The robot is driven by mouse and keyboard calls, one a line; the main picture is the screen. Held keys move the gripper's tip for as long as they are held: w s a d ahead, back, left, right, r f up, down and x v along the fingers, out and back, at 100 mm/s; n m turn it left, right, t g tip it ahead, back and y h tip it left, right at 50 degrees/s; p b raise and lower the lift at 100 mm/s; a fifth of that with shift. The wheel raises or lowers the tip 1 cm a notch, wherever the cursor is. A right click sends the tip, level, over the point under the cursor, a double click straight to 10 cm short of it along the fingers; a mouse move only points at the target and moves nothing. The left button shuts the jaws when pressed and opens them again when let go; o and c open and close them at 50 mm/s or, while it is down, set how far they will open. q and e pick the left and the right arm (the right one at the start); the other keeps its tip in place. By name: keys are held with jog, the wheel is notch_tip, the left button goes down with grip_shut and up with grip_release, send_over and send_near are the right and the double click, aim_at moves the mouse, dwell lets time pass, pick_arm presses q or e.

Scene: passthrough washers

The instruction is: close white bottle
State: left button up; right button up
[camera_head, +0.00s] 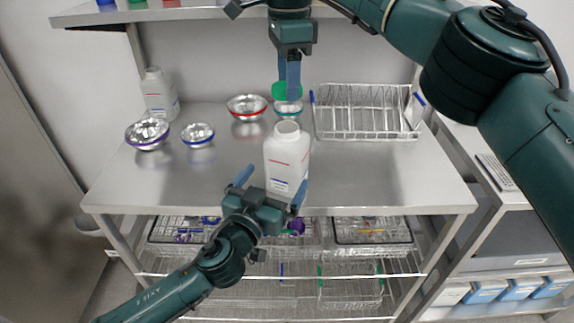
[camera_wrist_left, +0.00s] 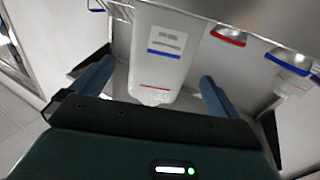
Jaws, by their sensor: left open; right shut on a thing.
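A white bottle (camera_head: 287,160) stands upright near the front edge of the steel table, with its open mouth uncovered. My left gripper (camera_head: 271,186) is open, with one finger on each side of the bottle's lower part. The left wrist view shows the bottle (camera_wrist_left: 160,60) upside down between the two spread fingers; gaps show beside it. My right gripper (camera_head: 289,92) points down above and behind the bottle's mouth. It is shut on a round green cap (camera_head: 280,91), partly hidden by the fingers.
A second white bottle (camera_head: 159,95) stands at the back left. A wire rack (camera_head: 365,111) is at right. The front right tabletop is clear.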

pick_arm(q)
jog(key=x, duration=0.6)
jog(key=shift+c, duration=0.6)
jog(key=c, duration=1.3)
pick_arm(e)
send_over(288, 127)
jog(key=shift+f, duration=2.5)
jog(key=shift+f, duration=0.85)
jog(key=shift+f, duration=0.55)
